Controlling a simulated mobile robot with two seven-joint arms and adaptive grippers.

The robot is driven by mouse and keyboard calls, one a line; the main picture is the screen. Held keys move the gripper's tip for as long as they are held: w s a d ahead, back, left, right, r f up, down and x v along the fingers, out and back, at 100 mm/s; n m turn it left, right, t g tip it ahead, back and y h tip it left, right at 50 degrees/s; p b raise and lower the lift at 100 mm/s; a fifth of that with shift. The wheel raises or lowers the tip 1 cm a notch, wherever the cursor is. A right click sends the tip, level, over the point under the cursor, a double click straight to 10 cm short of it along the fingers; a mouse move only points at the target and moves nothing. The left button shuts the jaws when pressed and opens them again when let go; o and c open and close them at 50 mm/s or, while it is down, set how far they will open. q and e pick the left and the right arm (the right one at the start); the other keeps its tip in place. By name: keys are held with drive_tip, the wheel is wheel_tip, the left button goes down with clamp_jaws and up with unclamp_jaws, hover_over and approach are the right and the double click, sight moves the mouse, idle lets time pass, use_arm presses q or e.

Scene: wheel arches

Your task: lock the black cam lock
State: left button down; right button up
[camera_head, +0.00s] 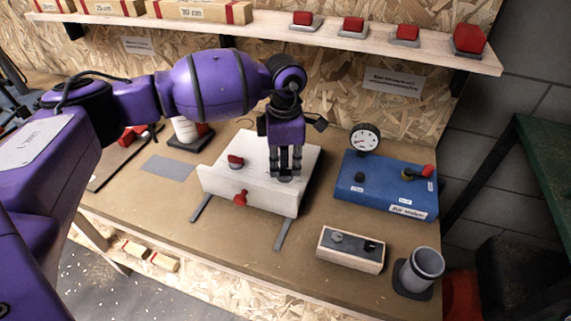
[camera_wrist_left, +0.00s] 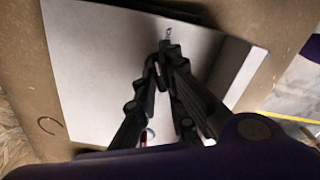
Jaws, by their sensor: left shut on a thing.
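A white box (camera_head: 262,190) stands on the workbench, with a red knob (camera_head: 236,161) on its top and a red handle (camera_head: 241,198) on its front. My left gripper (camera_head: 286,173) points down at the right part of the box top, its fingers together. It is shut on the black cam lock (camera_head: 285,179), which is mostly hidden by the fingers; only a dark and grey bit of its base shows. In the left wrist view the fingers (camera_wrist_left: 163,58) meet over the white top (camera_wrist_left: 95,70), and the lock cannot be made out. My right gripper is not in view.
A blue panel (camera_head: 385,187) with a gauge (camera_head: 364,139) stands to the right. A small wooden box (camera_head: 350,252) with two knobs and a grey cup (camera_head: 421,268) are at the front right. A shelf (camera_head: 270,25) with red buttons runs above.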

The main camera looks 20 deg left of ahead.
sight(285, 169)
use_arm(q)
drive_tip(key=shift+m+b, duration=0.4)
drive_tip(key=shift+m, duration=1.5)
drive_tip(key=c, duration=1.8)
unclamp_jaws()
drive_tip(key=shift+c, duration=0.2)
wheel_tip(285, 169, up, 12)
